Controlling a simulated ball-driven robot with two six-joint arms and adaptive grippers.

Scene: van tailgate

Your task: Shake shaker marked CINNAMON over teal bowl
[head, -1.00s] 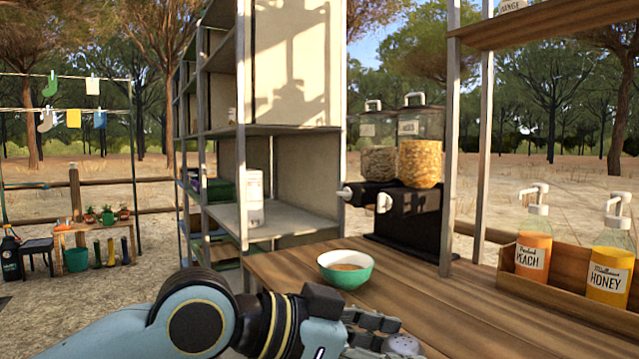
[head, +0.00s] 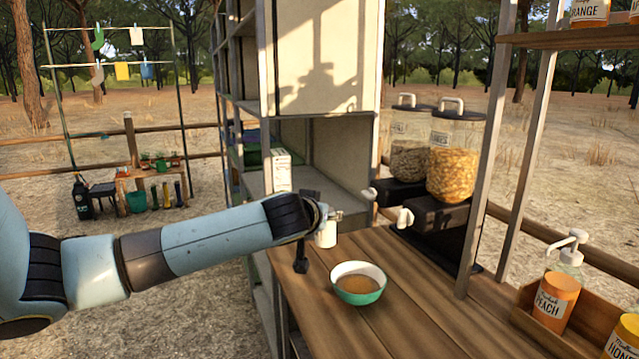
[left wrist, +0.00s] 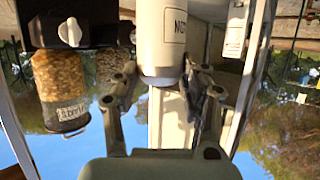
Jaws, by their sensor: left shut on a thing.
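The teal bowl (head: 352,297) stands on the wooden counter with brown contents inside. My left gripper (head: 318,222) is behind and to the left of the bowl, above the counter's far end. It is shut on a white shaker (head: 326,236). In the left wrist view the shaker (left wrist: 165,35) sits between the two fingers (left wrist: 163,85), with part of its dark lettering showing; the full word cannot be read. The shaker is beside the bowl, not over it. My right gripper is not in view.
A metal shelf unit (head: 320,77) stands behind my left gripper, with a white container (head: 281,172) on it. Cereal dispensers (head: 455,155) stand at the counter's back. A wooden tray (head: 527,296) with PEACH (head: 553,302) and HONEY bottles is at right. The counter's front middle is clear.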

